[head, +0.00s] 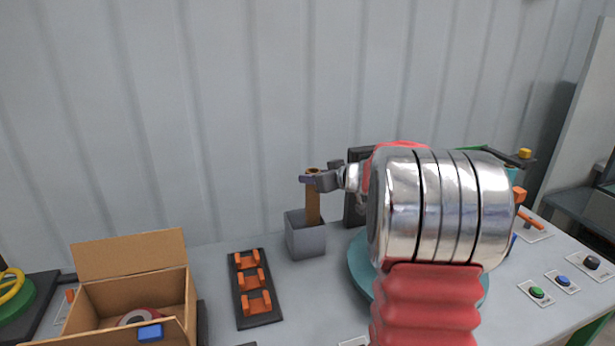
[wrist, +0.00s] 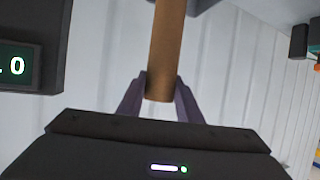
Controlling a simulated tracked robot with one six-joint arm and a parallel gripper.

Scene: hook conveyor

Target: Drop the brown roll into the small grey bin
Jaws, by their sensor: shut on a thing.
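The brown roll (head: 313,205) is a slim upright tube in the head view. My gripper (head: 313,177) is shut on its top end. The small grey bin (head: 306,240) stands on the table below it, and the roll's lower end overlaps the bin's opening in the picture. Whether that end is inside the bin or behind its front wall's edge cannot be told exactly. In the wrist view the roll (wrist: 166,50) runs between the two purple fingers of my gripper (wrist: 160,95), and a grey corner of the bin (wrist: 203,5) shows at the top edge.
A black rack with orange cradles (head: 269,310) lies left of the bin. An open cardboard box (head: 132,255) stands at the left. A teal turntable (head: 359,262) is right of the bin, partly hidden by my arm. Buttons (head: 537,292) sit at the right. A dark display (wrist: 18,68) stands close by.

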